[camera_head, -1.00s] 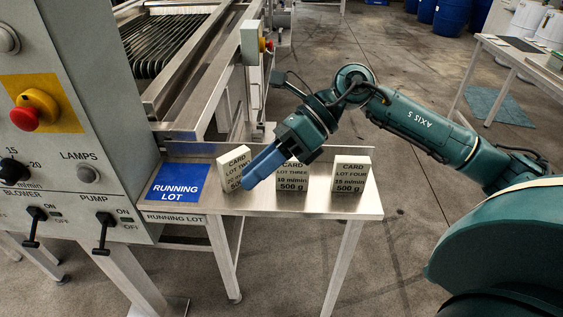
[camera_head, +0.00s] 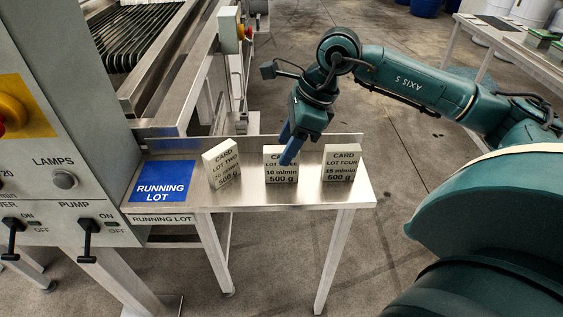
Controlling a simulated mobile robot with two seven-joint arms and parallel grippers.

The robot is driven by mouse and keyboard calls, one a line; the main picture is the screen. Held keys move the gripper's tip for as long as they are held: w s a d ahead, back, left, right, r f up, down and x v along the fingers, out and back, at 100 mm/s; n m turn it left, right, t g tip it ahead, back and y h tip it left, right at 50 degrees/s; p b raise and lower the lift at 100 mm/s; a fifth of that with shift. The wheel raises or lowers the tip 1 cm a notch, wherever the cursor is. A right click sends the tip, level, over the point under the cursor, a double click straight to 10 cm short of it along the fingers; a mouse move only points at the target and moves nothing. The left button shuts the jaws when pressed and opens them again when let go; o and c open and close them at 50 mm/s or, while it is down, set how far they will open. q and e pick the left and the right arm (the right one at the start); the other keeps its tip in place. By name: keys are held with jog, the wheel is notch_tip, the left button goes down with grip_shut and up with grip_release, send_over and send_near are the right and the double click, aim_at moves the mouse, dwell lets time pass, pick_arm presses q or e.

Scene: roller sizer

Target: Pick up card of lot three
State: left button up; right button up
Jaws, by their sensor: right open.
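The card of lot three (camera_head: 282,176) stands upright in the middle of the small metal table in the head view. It is a cream block with black print, "10 m/min, 500 g". My right gripper (camera_head: 287,158) points down at it, and its blue fingers hide part of the card's upper print. The right gripper is open; I cannot tell whether its fingers touch the card or are in front of it. My left gripper is not in view.
The card of lot two (camera_head: 222,164) stands turned at the left and the card of lot four (camera_head: 341,163) at the right. A blue "RUNNING LOT" mat (camera_head: 160,181) lies at the table's left end, beside the control cabinet (camera_head: 75,120). A low metal ledge (camera_head: 345,139) runs along the table's back.

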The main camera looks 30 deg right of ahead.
jog(key=shift+p+x, duration=0.4)
jog(key=shift+x, duration=1.95)
jog(key=shift+a, duration=0.1)
grip_shut()
